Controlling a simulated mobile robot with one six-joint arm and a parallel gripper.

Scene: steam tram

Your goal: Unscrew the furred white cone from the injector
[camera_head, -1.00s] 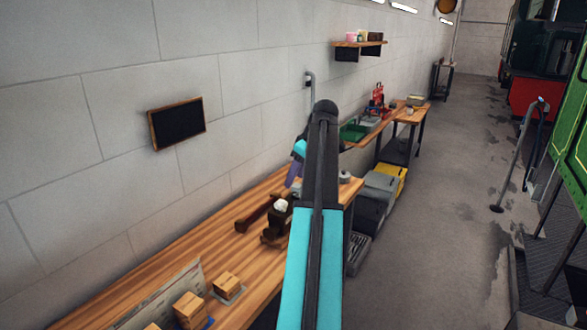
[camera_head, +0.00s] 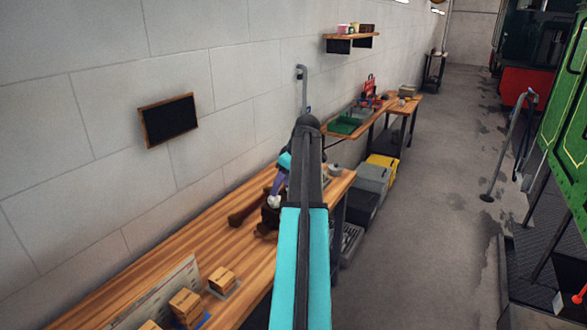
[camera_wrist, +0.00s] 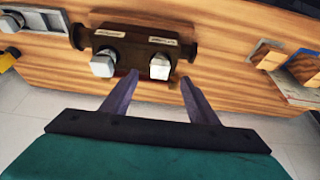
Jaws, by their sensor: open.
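The injector (camera_wrist: 128,42) is a dark brown body on the wooden bench, with two pale fittings on its near side and a small label above each. The right fitting, the whiter one, looks like the furred white cone (camera_wrist: 159,67). The left fitting (camera_wrist: 103,62) is greyer. My gripper (camera_wrist: 159,78) is open and empty, its purple fingertips on either side of the white cone; I cannot tell whether they touch it. In the head view my arm partly covers the injector (camera_head: 266,222), with a white fitting (camera_head: 273,201) below my gripper (camera_head: 277,190).
In the wrist view, a grey metal piece (camera_wrist: 37,19) sits at the left. Grey and yellow boxes (camera_head: 382,166) stand on the floor beyond the bench. The aisle floor (camera_head: 430,230) is clear.

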